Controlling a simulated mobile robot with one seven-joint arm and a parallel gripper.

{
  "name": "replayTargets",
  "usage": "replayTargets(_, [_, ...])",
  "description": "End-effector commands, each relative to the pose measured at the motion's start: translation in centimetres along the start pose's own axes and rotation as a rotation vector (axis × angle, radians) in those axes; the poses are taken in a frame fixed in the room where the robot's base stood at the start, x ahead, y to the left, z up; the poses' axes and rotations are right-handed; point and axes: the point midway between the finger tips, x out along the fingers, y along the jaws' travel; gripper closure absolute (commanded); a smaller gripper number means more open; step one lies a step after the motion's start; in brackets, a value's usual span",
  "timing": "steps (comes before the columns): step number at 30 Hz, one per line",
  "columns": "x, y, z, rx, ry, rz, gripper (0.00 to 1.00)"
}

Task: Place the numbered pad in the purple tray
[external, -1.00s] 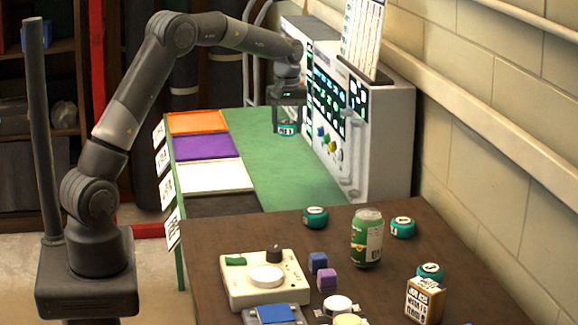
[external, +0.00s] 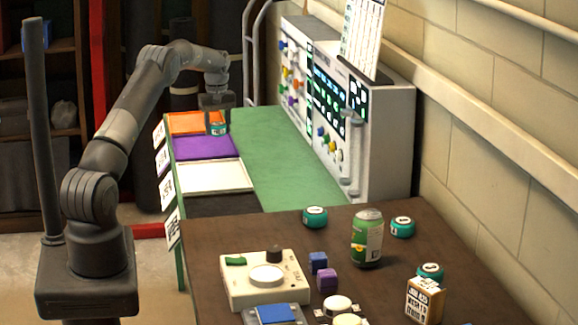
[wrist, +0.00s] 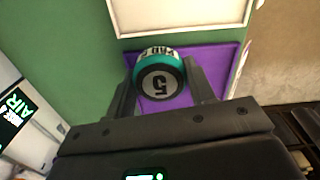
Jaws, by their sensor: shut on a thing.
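My gripper (external: 218,124) is shut on a teal round pad (wrist: 158,75) marked with a 5 on its dark-rimmed face. The pad also shows in the external view (external: 218,129), held over the back right edge of the purple tray, near the orange tray. The purple tray (external: 203,148) lies on the green bench between the orange tray (external: 190,121) and the white tray (external: 215,176). In the wrist view the purple tray (wrist: 213,62) shows behind the pad and fingers. The exact height of the pad above the tray is hard to tell.
A grey control panel (external: 385,150) stands along the right of the green bench (external: 265,165). A dark tray (external: 222,205) lies in front of the white one. The near brown table holds several teal pads (external: 315,217), a green can (external: 367,238) and small blocks.

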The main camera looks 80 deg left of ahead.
Motion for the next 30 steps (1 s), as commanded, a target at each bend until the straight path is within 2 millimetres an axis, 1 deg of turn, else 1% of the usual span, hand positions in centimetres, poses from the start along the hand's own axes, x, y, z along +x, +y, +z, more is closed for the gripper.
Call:
replayTargets(1, [0.9, -0.6, -1.3, -0.003, -0.001, -0.001, 0.72])
replayTargets(6, [3.0, -1.7, -4.4, -0.001, -0.001, 0.001, 0.72])
replayTargets(9, [3.7, -2.1, -5.6, 0.0, -0.001, 0.001, 0.72])
replayTargets(12, [4.2, -2.4, -6.4, 0.0, 0.0, 0.001, 0.72])
replayTargets(17, [4.7, -2.6, -6.7, 0.001, -0.001, 0.0, 0.72])
replayTargets(25, [8.2, -2.5, -6.7, 0.001, -0.002, 0.0, 0.72])
replayTargets(30, [8.3, -2.5, -6.7, 0.001, 0.0, 0.001, 0.72])
